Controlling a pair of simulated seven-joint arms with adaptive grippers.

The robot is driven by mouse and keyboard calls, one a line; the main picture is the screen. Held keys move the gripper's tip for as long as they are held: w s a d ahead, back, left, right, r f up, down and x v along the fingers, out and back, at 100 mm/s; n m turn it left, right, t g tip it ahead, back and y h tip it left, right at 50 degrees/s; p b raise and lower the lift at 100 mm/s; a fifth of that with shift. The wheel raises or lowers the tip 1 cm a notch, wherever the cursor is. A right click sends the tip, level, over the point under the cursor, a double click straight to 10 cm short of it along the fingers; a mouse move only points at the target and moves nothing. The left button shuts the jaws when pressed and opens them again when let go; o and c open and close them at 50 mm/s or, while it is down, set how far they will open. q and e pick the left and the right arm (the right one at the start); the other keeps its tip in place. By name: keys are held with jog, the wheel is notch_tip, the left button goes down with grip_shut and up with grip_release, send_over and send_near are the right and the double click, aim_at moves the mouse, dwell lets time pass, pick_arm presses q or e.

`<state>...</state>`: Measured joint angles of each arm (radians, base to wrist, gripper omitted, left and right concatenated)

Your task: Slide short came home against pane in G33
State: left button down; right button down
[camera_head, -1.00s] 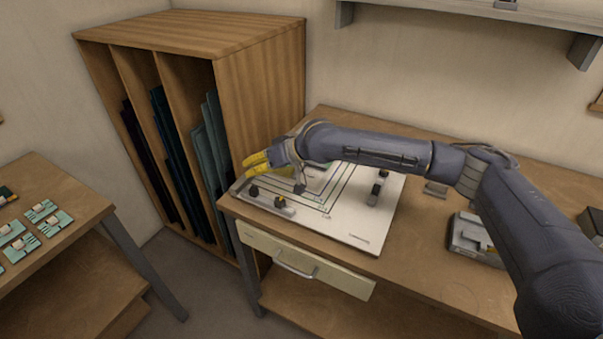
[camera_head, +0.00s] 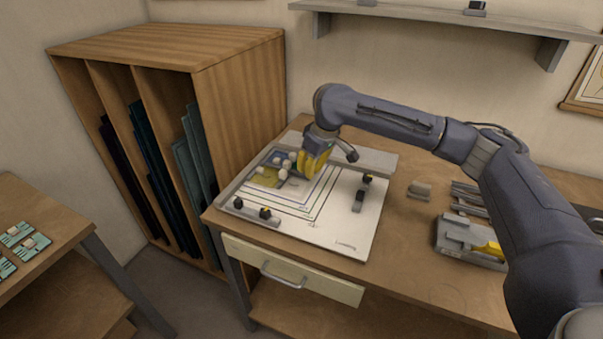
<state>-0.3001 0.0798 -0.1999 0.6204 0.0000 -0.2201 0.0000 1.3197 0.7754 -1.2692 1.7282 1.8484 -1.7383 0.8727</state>
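A white board (camera_head: 345,236) printed with nested rectangular outlines lies on the wooden bench. A small blue and yellow pane (camera_head: 262,181) with several pale round pieces on it lies at the board's back left. One grey slide with dark knobs (camera_head: 250,212) lies along the front left edge. Another short slide with dark knobs (camera_head: 362,193) stands at the right of the outlines, apart from the pane. My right gripper (camera_head: 312,165), with yellow fingers, is over the pane's right side and hides part of it. Its finger gap is unclear. My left gripper is out of view.
A grey bar (camera_head: 368,160) runs along the board's back edge. A grey block (camera_head: 419,190) and a grey tray-like fixture (camera_head: 466,242) are on the bench to the right. A wooden rack (camera_head: 240,110) of dark sheets stands left. A shelf (camera_head: 430,22) is above.

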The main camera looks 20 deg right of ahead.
aim_at(287, 184)
jog(key=x, duration=0.9)
jog(key=shift+s, duration=0.1)
jog(key=w+a, duration=0.1)
jog(key=w, duration=0.1)
jog(key=shift+w+a, duration=0.25)
jog(key=shift+a, duration=0.1)
jog(key=shift+w+a+r, duration=0.1)
jog(key=shift+w+a, duration=0.15)
jog(key=shift+w, duration=0.2)
jog(key=shift+w+a, duration=0.55)
jog(key=shift+w, duration=0.3)
